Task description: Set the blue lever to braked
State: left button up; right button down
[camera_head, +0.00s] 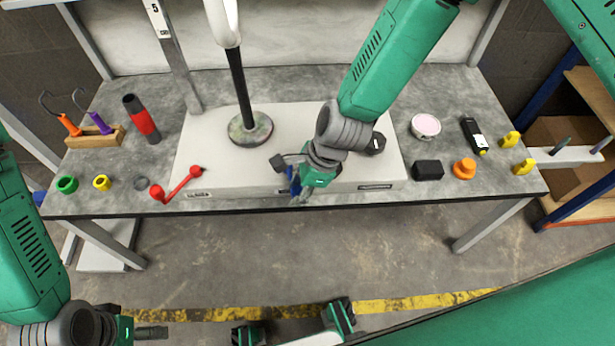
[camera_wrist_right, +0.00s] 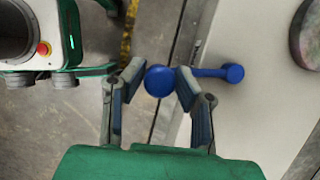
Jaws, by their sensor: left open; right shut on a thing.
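The blue lever (camera_wrist_right: 210,72) shows in the right wrist view, with a round blue knob (camera_wrist_right: 159,82) at its end and a blue pivot at the pale base plate. My right gripper (camera_wrist_right: 160,78) has its fingers on both sides of the knob and is shut on it. In the head view the right gripper (camera_head: 294,180) is at the front edge of the pale base plate (camera_head: 230,172), hiding most of the lever; only a bit of blue (camera_head: 295,186) shows. My left gripper (camera_head: 150,333) is low at the left, away from the table, partly cut off, and open.
A red lever (camera_head: 180,183) is at the left of the plate. A black post (camera_head: 240,90) on a round foot stands behind. Rings, a black box (camera_head: 428,170), a pink-topped tin (camera_head: 425,125) and yellow pieces lie on the grey table (camera_head: 320,88). A shelf rack stands right.

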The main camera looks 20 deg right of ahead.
jog(key=w+a+m+t+h+p, duration=0.2)
jog(key=w+a+m+t+p, duration=0.1)
jog(key=a+m, duration=0.4)
jog(key=shift+w+a+m+p, duration=0.35)
jog(key=shift+a+m+p, duration=0.1)
jog(key=shift+m, duration=0.85)
jog(key=shift+w+r, duration=0.1)
jog(key=shift+r, duration=0.05)
jog(key=c, duration=1.3)
grip_release()
jog(key=shift+o, duration=0.2)
jog(key=v, duration=1.1)
jog(key=shift+r, duration=0.3)
